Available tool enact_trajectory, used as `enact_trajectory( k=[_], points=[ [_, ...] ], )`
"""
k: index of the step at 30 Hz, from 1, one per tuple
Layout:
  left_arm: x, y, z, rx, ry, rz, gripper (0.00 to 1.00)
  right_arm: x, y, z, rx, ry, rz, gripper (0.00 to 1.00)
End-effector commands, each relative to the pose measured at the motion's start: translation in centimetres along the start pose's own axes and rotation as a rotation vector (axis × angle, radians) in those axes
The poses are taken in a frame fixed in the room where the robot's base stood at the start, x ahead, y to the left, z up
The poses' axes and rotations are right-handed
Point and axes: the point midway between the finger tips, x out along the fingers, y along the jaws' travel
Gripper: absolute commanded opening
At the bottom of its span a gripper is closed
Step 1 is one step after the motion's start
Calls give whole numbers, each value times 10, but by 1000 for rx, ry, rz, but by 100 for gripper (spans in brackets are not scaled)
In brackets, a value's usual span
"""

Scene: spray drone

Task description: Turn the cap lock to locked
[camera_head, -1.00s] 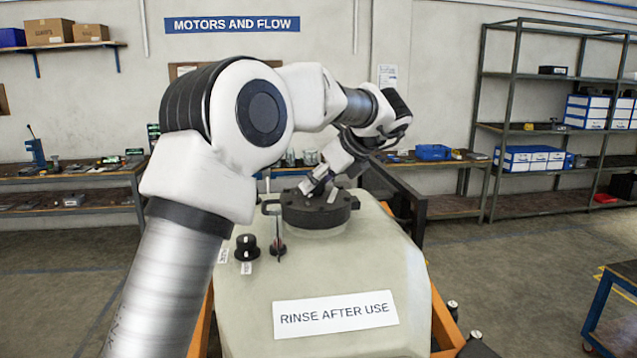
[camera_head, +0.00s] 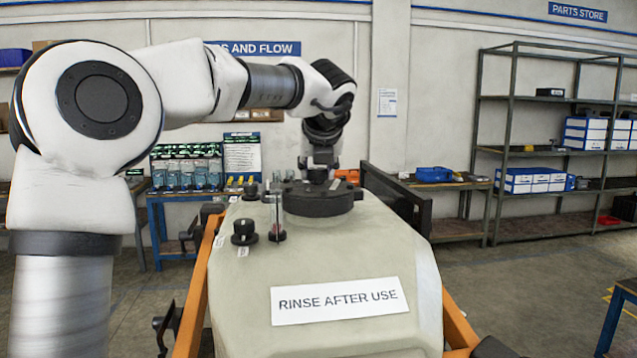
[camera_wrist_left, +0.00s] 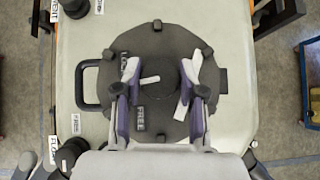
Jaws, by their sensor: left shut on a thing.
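The dark round tank cap (camera_head: 318,200) sits on top of the pale tank (camera_head: 245,310). It also shows from above in the wrist view (camera_wrist_left: 205,120), with a loop handle at its left. At its centre is the dark lock knob (camera_wrist_left: 165,68); its white pointer line (camera_wrist_left: 150,79) points left and slightly down. A FREE label (camera_wrist_left: 140,118) is below left of the knob; another label (camera_wrist_left: 124,60) is partly hidden by a finger. My left gripper (camera_wrist_left: 160,72) has its fingers on both sides of the knob, shut on it. In the head view it points down over the cap (camera_head: 320,175).
A black knob (camera_head: 243,232) and a small upright gauge or lever (camera_head: 277,218) stand left of the cap. A dark frame bar (camera_head: 398,200) runs at the right. A RINSE AFTER USE label (camera_head: 340,301) is on the tank front. Shelving (camera_head: 550,140) stands farther back.

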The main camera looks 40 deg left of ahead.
Motion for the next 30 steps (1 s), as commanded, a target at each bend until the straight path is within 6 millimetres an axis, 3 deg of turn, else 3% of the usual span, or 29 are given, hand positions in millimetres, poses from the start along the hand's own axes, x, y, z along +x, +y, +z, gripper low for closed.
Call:
enact_trajectory(
  k=[1, 3, 9, 21, 30],
  points=[
    [10, 1, -8, 25, -6, -33, 5, 25, 0, 0, 0, 0, 0, 0],
    [11, 1, -9, 69, -7, -81, 5, 45, 0, 0, 0, -1, 0, 0],
    [8, 1, -4, 200, -6, -210, 5, 83, 1, 0, 0, -1, 0, 0],
    [1, 0, 1, 400, -3, -402, 5, 94, 1, 0, 0, 0, 0, 0],
    [1, 0, 1, 452, -5, -453, 5, 94, 1, 0, 0, -1, 0, 0]
  ],
)
